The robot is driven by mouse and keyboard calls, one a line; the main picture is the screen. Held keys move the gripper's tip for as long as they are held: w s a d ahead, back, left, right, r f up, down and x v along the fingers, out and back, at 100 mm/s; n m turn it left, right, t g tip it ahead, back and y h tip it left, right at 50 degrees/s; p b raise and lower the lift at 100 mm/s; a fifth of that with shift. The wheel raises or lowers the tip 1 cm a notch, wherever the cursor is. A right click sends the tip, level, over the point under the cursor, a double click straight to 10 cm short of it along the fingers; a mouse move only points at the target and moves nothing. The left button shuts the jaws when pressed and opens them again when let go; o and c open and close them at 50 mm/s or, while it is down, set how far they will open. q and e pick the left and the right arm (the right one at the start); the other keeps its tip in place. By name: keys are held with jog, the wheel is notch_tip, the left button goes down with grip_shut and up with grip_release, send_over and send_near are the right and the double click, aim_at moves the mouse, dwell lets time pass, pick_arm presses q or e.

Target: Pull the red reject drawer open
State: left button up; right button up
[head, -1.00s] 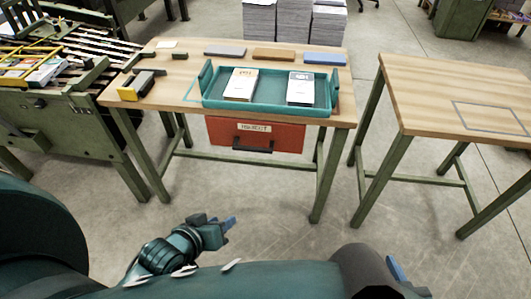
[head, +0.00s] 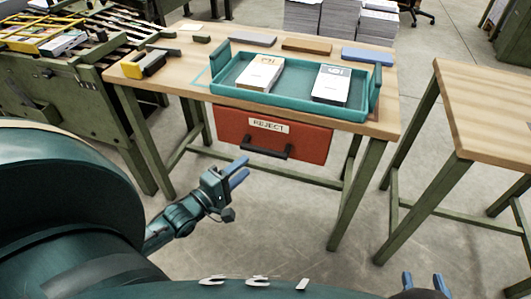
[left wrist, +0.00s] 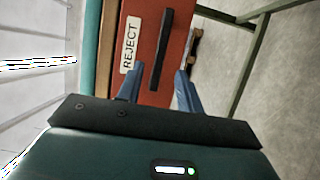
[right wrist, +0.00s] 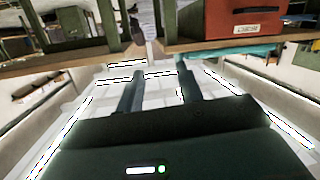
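The red reject drawer (head: 300,142) hangs under the tabletop, its front face flush below the edge, with a white REJECT label and a dark bar handle (head: 266,150). In the left wrist view the drawer front (left wrist: 146,50) and its upright-looking handle (left wrist: 166,48) lie ahead, between the lines of the fingers. My left gripper (head: 238,172) is open and empty, below and left of the handle, apart from it. My right gripper (head: 424,284) is at the bottom right of the head view; the right wrist view shows its fingers (right wrist: 158,80) apart and empty, with the drawer (right wrist: 240,20) at top right.
A teal tray (head: 290,100) with two paper stacks stands on the wooden table (head: 190,65) above the drawer. Green table legs (head: 355,195) stand either side. A second table (head: 490,120) is at right, a conveyor (head: 70,95) at left. The floor before the drawer is clear.

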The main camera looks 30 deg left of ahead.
aim_at(262, 153)
pick_arm(q)
jog(key=w, duration=0.2)
jog(key=w+d+b, duration=0.1)
jog(key=w, duration=0.4)
jog(key=shift+w+d+f+b, duration=0.1)
jog(key=shift+w+d+b, duration=0.05)
jog(key=shift+w+b, duration=0.25)
jog(key=shift+w+d, duration=0.1)
jog(key=shift+w, duration=0.45)
pick_arm(e)
jog(key=shift+w+a+r+n+t+y, duration=0.1)
jog(key=shift+a+n+t+y, duration=0.25)
jog(key=shift+n+t+y, duration=0.25)
pick_arm(q)
jog(key=shift+c, duration=0.5)
grip_shut()
